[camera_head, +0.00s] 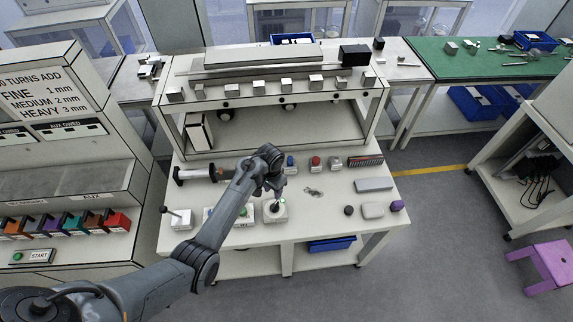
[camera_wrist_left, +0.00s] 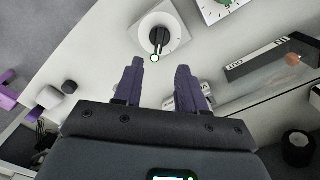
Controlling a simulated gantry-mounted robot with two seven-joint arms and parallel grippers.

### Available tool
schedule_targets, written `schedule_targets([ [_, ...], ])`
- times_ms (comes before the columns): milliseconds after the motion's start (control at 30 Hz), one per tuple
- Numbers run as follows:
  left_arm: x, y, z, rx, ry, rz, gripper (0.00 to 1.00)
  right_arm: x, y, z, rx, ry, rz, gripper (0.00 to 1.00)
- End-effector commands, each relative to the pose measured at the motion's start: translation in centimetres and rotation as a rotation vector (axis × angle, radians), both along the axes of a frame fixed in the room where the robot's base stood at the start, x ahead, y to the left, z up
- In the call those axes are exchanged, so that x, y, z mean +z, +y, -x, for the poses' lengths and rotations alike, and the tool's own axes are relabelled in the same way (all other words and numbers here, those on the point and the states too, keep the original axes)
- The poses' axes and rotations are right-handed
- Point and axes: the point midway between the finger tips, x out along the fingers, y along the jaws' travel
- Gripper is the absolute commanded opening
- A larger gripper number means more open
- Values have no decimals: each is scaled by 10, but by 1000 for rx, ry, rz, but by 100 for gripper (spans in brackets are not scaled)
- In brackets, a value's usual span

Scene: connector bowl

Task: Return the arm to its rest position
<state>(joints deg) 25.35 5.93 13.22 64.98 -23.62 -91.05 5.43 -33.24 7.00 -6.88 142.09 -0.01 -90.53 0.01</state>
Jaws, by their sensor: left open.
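My left arm (camera_head: 226,217) comes in from the lower left and reaches over the front of the white workbench (camera_head: 330,228). My left gripper (camera_head: 280,190) is above a white box with a round dial (camera_head: 274,214), near the bench's front edge. In the left wrist view, the two purple fingers (camera_wrist_left: 160,82) are apart with nothing between them. The dial box, with its black lever and a lit tip, shows just beyond them in that view (camera_wrist_left: 172,28). I cannot tell the exact gap between fingertips and lever. My right gripper is not in view.
A box with an upright lever (camera_head: 177,217) stands left of the dial. Red (camera_head: 315,163) and blue (camera_head: 290,163) button units stand behind. A raised shelf (camera_head: 270,95) with several small blocks crosses the back. A grey flat box (camera_head: 374,185) lies right. Floor at right is partly clear.

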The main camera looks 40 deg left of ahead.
Motion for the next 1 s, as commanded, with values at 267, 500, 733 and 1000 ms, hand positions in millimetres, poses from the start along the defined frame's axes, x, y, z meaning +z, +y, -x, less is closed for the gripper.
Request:
schedule_targets([
  [267, -21, 0, 27, 0, 52, 0, 40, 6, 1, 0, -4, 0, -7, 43],
  [500, -77, -5, 145, -35, 223, -34, 40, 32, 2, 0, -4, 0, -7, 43],
  [733, -50, -31, 259, -96, 216, -108, 40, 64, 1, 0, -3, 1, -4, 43],
  [1000, 63, -94, 309, -141, 14, -79, 40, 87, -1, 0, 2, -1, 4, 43],
])
